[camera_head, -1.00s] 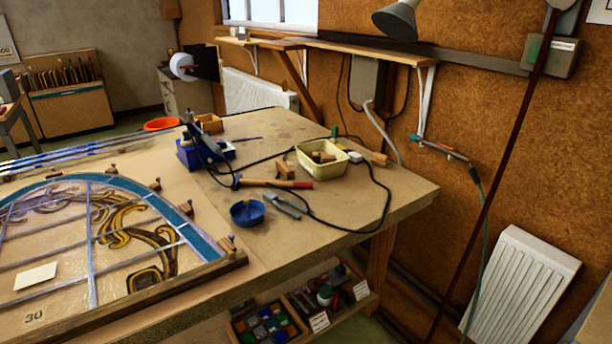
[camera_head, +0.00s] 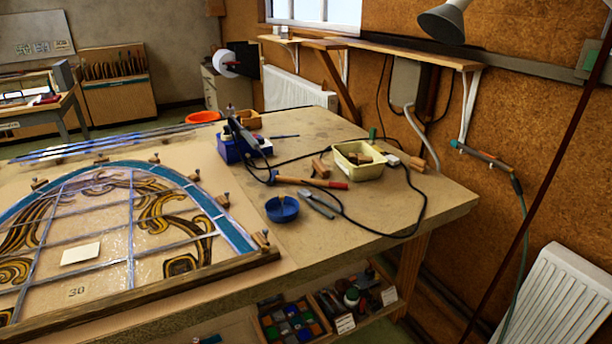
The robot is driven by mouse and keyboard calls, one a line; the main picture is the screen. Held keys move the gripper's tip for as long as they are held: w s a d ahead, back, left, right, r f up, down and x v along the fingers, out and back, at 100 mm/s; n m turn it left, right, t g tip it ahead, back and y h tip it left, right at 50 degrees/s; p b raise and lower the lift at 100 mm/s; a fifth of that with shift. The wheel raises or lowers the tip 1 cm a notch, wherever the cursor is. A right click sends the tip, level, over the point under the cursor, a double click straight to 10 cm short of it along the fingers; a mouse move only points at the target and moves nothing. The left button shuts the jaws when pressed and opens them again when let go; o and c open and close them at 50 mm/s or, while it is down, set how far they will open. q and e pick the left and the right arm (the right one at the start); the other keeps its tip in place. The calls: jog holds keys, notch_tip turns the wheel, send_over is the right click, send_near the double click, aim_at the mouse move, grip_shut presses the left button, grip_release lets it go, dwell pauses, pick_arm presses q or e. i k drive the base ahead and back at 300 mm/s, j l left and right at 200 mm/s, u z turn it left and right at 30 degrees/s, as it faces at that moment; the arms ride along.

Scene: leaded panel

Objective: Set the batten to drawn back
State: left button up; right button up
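A leaded panel (camera_head: 138,222) with a blue-green arched border lies on the workbench (camera_head: 330,270) at the left. A long wooden batten (camera_head: 150,291) lies along the panel's near straight edge, close to the bench's front edge. Its right end is near the panel's lower right corner, and its left part runs toward the lower left of the view. I cannot tell whether it touches the panel all along. Neither of my grippers is in view.
Small wooden blocks with nails stand around the panel's arch. To the right lie a blue dish (camera_head: 282,209), pliers (camera_head: 318,204), a hammer (camera_head: 310,182), a cream tub (camera_head: 358,160) and a black cable. A blue soldering stand (camera_head: 238,147) is behind. The bench's right corner is clear.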

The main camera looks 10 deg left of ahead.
aim_at(18, 334)
jog(key=u, duration=1.85)
